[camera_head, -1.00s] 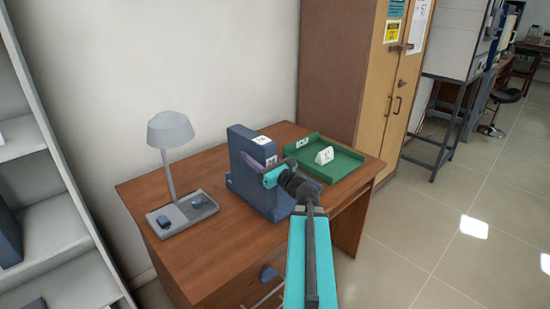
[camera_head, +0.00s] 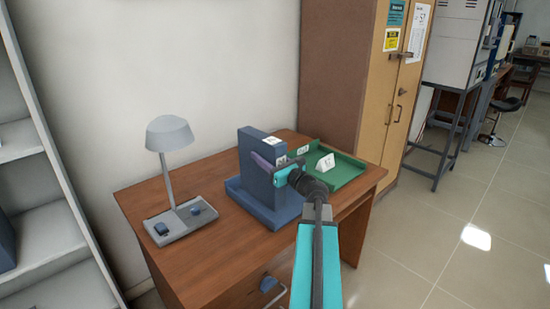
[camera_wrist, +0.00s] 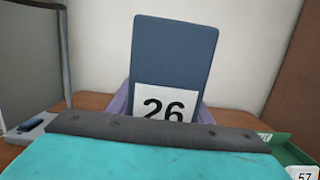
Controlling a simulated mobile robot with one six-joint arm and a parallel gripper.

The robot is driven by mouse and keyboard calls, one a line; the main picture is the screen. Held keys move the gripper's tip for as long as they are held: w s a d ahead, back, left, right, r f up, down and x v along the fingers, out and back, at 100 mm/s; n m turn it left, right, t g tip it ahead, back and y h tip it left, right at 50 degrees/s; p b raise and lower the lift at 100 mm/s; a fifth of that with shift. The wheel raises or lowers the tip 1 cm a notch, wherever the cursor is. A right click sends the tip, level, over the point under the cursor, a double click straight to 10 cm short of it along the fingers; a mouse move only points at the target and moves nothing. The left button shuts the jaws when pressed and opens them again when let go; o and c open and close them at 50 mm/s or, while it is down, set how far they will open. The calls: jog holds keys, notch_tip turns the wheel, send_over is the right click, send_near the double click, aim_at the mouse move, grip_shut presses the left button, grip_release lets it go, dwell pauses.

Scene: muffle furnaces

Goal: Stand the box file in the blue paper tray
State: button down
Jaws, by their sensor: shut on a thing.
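The box file (camera_head: 256,185) is a tall dark blue block with a white label on top. The wrist view shows it (camera_wrist: 173,55) close up, with the number 26 on its label. It is upright over the blue paper tray (camera_head: 236,192), its lower end within the tray's outline. The low rim hides whether its base touches the tray floor. My gripper (camera_head: 268,163) is shut on the box file from the right, with its purple fingers on either side of it, well above the tray rim.
A green tray (camera_head: 347,177) with a white number tag stands on the wooden desk (camera_head: 160,200) behind my gripper, to the right. A grey lamp (camera_head: 170,135) on a flat base stands at the left. A tall cabinet (camera_head: 340,80) is behind the desk.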

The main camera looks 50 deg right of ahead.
jog(key=w+d+p, duration=0.1)
jog(key=d, duration=0.7)
jog(key=shift+w+f+p, duration=0.2)
jog(key=shift+f+p, duration=0.1)
jog(key=shift+f, duration=0.15)
jog(key=shift+f+p, duration=0.5)
jog(key=shift+f, duration=1.35)
jog(key=c, duration=0.9)
grip_release()
jog(key=shift+s+r, duration=0.1)
jog(key=shift+r, duration=0.1)
jog(key=s+b, duration=0.1)
jog(key=s, duration=0.3)
jog(key=s+f, duration=0.1)
jog(key=s, duration=0.2)
jog(key=s+f+b, duration=0.1)
jog(key=s, duration=0.3)
jog(key=shift+s+a+b, duration=0.35)
jog(key=shift+a, duration=0.05)
